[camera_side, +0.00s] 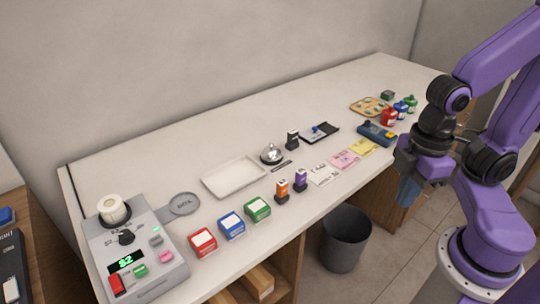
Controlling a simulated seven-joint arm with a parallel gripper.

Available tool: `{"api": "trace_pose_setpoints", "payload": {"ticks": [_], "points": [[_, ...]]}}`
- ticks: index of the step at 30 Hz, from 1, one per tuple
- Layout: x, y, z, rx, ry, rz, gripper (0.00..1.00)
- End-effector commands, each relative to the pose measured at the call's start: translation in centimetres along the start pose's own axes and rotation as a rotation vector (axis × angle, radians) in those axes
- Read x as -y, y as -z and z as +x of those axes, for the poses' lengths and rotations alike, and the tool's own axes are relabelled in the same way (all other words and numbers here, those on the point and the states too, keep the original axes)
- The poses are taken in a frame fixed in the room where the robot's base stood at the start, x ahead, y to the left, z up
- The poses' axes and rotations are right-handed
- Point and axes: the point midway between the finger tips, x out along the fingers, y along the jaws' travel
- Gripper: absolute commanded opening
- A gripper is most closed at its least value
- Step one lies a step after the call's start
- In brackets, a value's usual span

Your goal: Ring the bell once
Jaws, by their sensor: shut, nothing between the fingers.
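A small silver call bell (271,153) on a dark base stands on the white counter near the middle, just right of a shallow white tray. My gripper (408,192) is at the right, in front of the counter's edge and pointing down. It is well apart from the bell, to its right and nearer the camera. Its bluish fingers look shut with nothing held.
The white tray (234,176) lies left of the bell. A small dark stamp (292,140) stands close right of it. Red (203,242), blue and green boxes line the front edge. A grey machine (135,250) stands at the left. A bin (345,240) is on the floor.

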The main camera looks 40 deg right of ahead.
Motion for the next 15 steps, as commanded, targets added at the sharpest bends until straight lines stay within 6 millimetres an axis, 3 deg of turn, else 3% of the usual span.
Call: {"api": "trace_pose_setpoints", "payload": {"ticks": [11,15], "points": [[-0.01,0.03,0.0,0.0,0.0,0.001,0.0],[-0.35,0.9,0.04,-0.016,0.006,0.039,0.0]]}}
